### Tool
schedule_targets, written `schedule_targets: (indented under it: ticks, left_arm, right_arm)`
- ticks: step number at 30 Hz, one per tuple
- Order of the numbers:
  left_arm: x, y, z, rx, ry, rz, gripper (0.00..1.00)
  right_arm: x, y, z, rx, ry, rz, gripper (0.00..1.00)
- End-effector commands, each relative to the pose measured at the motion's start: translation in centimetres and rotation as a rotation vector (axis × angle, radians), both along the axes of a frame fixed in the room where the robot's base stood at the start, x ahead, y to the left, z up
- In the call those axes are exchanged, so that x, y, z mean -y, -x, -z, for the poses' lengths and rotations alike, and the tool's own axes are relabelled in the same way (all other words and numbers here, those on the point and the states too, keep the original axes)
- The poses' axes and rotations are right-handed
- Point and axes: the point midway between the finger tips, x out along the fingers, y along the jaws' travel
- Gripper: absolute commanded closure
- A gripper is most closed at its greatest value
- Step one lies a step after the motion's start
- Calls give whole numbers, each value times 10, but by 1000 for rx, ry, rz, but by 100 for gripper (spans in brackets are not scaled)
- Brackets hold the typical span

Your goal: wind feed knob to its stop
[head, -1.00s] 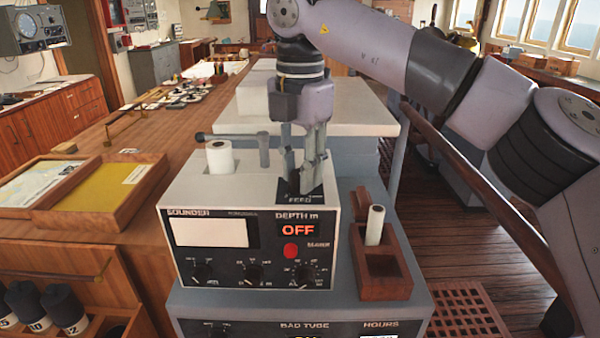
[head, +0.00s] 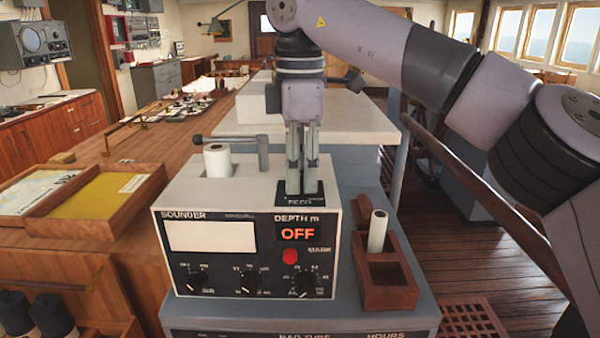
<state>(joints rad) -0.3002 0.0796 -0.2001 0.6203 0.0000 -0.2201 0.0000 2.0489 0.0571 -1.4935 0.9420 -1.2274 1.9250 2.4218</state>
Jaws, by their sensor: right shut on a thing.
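The sounder (head: 255,222) is a grey box with a black front panel, standing on a grey cabinet. Its display (head: 297,234) reads OFF. My right gripper (head: 303,185) points straight down at the black FEED plate (head: 301,201) on the right of the sounder's top. Its fingers are shut on the feed knob there; the fingers hide the knob itself. A white paper roll (head: 217,160) stands in the top, with a grey lever (head: 232,140) beside it. My left gripper is not in view.
A wooden box (head: 386,282) holding a white roll (head: 377,231) stands right of the sounder. Wooden trays with charts (head: 85,198) lie on the counter at left. A wooden rail (head: 480,200) runs at right.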

Motion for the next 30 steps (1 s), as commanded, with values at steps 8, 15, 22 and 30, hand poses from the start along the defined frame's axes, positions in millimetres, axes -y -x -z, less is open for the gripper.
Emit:
schedule_targets:
  ticks: [8,15,22,30]
  left_arm:
    - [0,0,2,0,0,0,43]
    - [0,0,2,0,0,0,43]
    - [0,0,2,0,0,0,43]
    - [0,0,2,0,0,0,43]
  right_arm:
    - [0,0,-1,3,0,54,100]
    - [0,0,-1,3,0,58,100]
    - [0,0,-1,3,0,57,69]
    - [0,0,0,1,0,55,52]
